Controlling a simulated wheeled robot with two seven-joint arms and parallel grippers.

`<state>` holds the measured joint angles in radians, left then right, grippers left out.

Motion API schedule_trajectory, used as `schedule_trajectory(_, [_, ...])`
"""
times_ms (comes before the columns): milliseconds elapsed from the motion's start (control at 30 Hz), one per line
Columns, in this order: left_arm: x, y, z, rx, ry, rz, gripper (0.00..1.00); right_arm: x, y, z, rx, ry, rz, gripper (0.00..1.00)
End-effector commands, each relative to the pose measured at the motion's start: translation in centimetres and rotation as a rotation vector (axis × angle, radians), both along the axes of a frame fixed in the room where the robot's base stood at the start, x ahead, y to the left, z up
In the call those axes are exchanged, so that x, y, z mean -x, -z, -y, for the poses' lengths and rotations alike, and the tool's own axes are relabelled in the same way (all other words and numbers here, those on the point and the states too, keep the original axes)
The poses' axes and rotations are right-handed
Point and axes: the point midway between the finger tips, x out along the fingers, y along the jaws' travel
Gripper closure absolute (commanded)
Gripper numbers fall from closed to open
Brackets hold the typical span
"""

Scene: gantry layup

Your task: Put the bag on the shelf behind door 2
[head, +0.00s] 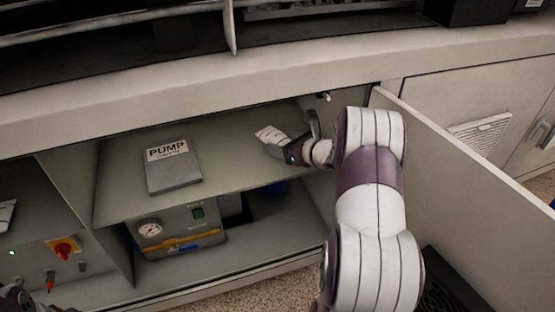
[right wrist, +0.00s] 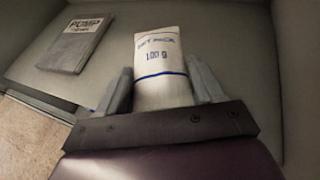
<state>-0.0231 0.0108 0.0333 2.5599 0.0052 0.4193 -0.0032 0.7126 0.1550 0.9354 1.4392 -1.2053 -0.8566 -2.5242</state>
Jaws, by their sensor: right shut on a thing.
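The bag (right wrist: 162,62) is a white packet with blue bands and print reading "100 g" in the right wrist view. My right gripper (right wrist: 162,92) is shut on it, one finger on each side. In the head view the bag (head: 270,134) sticks out from my right gripper (head: 284,147), inside the open cabinet, over the right part of the upper shelf (head: 226,174). I cannot tell whether the bag touches the shelf. The open door (head: 450,190) stands to the right of my right arm; no number shows on it. Of my left arm only a dark part shows at the lower left corner.
A grey "PUMP" book (head: 173,172) lies on the shelf, left of the bag. Below stands a pump unit (head: 178,235) with a gauge. A divider (head: 85,215) bounds the compartment at left. Bare shelf lies between book and gripper. The cabinet's top edge (head: 200,85) runs above.

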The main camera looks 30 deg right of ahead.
Motion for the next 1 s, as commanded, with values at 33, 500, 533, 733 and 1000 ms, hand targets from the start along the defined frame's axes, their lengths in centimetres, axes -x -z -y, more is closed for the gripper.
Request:
schedule_trajectory(33, [0.0, 0.4, 0.0, 0.000, 0.000, 0.000, 0.27, -1.1, 0.2, 0.2, 0.001, -0.003, 0.001, 0.65])
schedule_trajectory(500, [0.0, 3.2, 0.0, 0.000, 0.000, 0.000, 0.27, -2.4, 5.6, 0.6, -0.003, 0.000, -0.003, 0.65])
schedule_trajectory(533, [0.0, 3.6, 0.0, 0.000, 0.000, 0.000, 0.27, -2.4, 6.3, 0.6, -0.002, -0.001, -0.003, 0.65])
schedule_trajectory(733, [0.0, 4.0, 0.0, 0.000, 0.000, 0.000, 0.27, -2.8, 7.0, 0.7, 0.001, -0.002, 0.001, 0.65])
schedule_trajectory(1000, [0.0, 4.4, 0.0, 0.000, 0.000, 0.000, 0.27, -2.8, 7.3, 0.7, 0.001, -0.001, -0.001, 0.26])
